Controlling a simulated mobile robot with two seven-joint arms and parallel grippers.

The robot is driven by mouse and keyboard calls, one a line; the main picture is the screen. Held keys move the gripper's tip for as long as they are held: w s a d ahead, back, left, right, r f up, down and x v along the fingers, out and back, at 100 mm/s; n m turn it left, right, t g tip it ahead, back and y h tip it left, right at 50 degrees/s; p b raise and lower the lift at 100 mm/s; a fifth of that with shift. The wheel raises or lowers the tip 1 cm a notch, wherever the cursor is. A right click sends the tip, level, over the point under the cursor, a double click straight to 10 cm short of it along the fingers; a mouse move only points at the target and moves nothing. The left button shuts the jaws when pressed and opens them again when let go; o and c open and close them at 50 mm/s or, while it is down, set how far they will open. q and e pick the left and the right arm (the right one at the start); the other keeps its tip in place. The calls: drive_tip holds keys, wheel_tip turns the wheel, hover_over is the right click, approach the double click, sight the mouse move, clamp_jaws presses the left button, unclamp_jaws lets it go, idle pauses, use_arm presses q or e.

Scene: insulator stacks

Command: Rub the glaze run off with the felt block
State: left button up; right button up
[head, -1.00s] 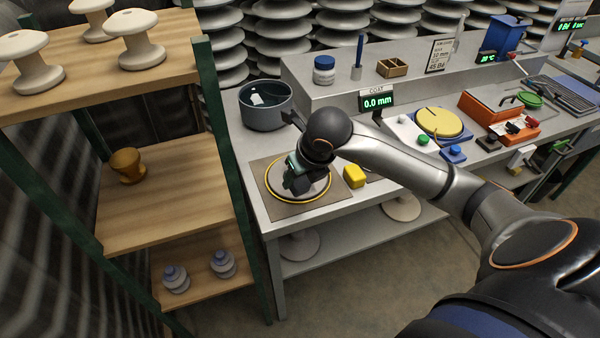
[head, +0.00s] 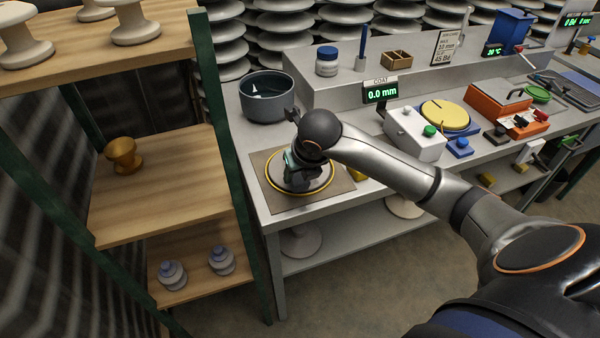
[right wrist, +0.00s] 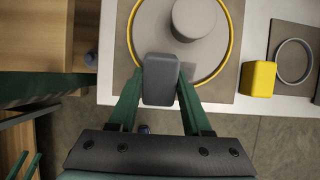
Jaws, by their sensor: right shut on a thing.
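My right gripper (right wrist: 154,102) is shut on a dark grey block (right wrist: 160,80), which looks like the felt block. In the right wrist view the block overlaps the near edge of a grey-brown disc (right wrist: 153,25) with a raised round middle (right wrist: 194,18) and a yellow ring (right wrist: 233,40) around it. I cannot tell whether the block touches the disc. In the head view my right gripper (head: 299,172) is over this disc (head: 322,182), hiding part of it. I cannot make out a glaze run. My left gripper is not in view.
The disc lies on a brown mat (head: 338,192) at the bench's left end. A yellow block (right wrist: 258,79) stands just right of the mat. A dark pot (head: 267,105) stands behind, and a wooden shelf (head: 165,200) is to the left. The display (head: 380,92) reads 0.0 mm.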

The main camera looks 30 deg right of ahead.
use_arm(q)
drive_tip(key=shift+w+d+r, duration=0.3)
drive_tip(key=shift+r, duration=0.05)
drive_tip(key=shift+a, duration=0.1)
use_arm(e)
drive_tip(key=shift+f, duration=0.1)
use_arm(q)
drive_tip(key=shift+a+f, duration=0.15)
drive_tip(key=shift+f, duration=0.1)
use_arm(e)
drive_tip(key=shift+w+f, duration=0.1)
use_arm(q)
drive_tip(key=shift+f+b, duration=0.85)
drive_tip(key=shift+b, duration=0.1)
use_arm(e)
drive_tip(key=shift+x, duration=0.9)
